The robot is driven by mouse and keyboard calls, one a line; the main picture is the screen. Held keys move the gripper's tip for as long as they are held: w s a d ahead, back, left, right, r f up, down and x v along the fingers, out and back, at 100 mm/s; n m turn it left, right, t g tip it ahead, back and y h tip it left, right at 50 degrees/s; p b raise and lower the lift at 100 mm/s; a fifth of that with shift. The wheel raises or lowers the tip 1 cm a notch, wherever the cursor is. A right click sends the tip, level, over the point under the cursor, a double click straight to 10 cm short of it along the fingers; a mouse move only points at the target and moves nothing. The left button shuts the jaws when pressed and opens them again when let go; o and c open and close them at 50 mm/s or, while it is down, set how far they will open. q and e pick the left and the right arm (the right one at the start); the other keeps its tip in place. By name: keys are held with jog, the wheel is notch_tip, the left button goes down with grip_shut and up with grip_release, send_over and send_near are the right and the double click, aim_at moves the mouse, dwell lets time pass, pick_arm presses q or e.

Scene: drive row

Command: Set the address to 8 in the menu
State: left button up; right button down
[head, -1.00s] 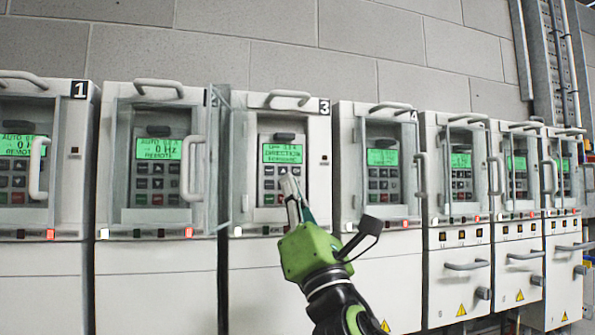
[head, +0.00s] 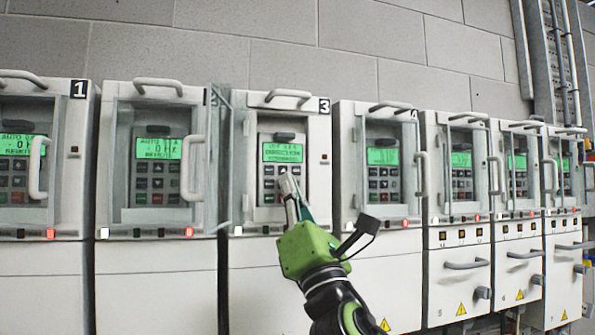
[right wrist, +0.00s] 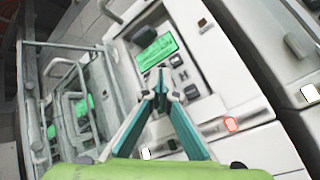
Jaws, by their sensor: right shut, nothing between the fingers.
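Drive unit 3 (head: 282,110) has its keypad uncovered. Its green display (head: 283,152) shows several lines of text; the middle one looks like DIRECTION, and the rest is too small to read surely. The display also shows in the right wrist view (right wrist: 156,52). My right gripper (head: 288,181) is shut and empty, its fingertips over the keypad (head: 270,184) below the display. In the right wrist view the fingertips (right wrist: 161,86) meet in front of the keys. They hide some keys, and I cannot tell whether they touch one. My left gripper is not in view.
An open clear door (head: 226,125) stands out between drive unit 2 (head: 158,102) and unit 3. Units 1 (head: 60,100) and 4 (head: 375,118) flank them, with more units to the right. Door handles (head: 193,168) stick out along the row.

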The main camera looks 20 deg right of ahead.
aim_at(304, 173)
jog(key=shift+w, duration=0.4)
dwell(0.4)
jog(key=shift+s, duration=0.8)
jog(key=shift+w+d+r+p, duration=0.1)
jog(key=shift+d+r+p, duration=0.85)
jog(key=shift+r+p, duration=0.2)
jog(key=shift+d+r, duration=0.15)
jog(key=shift+d, duration=0.3)
jog(key=shift+w, duration=0.1)
